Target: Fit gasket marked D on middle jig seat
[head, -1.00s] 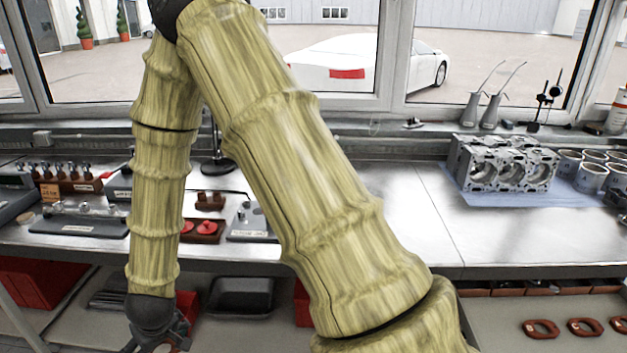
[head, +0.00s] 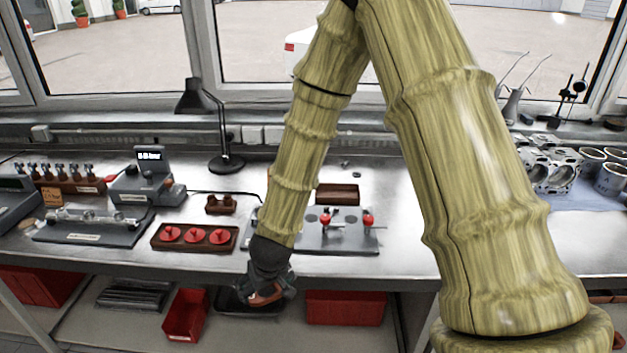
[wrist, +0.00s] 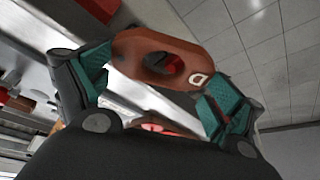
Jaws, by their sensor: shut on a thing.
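A flat reddish-brown gasket (wrist: 135,45) with a round hole and a white mark reading D fills the upper middle of the wrist view. My gripper (wrist: 158,86) is shut on its two ends, with teal pads against them. In the head view my gripper (head: 267,293) holds the gasket (head: 266,296) low in front of the bench's front edge, below the bench top. A grey plate (head: 345,243) with red-knobbed parts lies on the bench to the upper right of it and looks like the jig.
A brown tray (head: 160,244) with three red round pieces sits left of the plate. A brown box (head: 338,194) stands behind it. A black lamp (head: 224,165) and a small display unit (head: 148,180) stand farther back. Red bins (head: 345,308) are on the shelf below.

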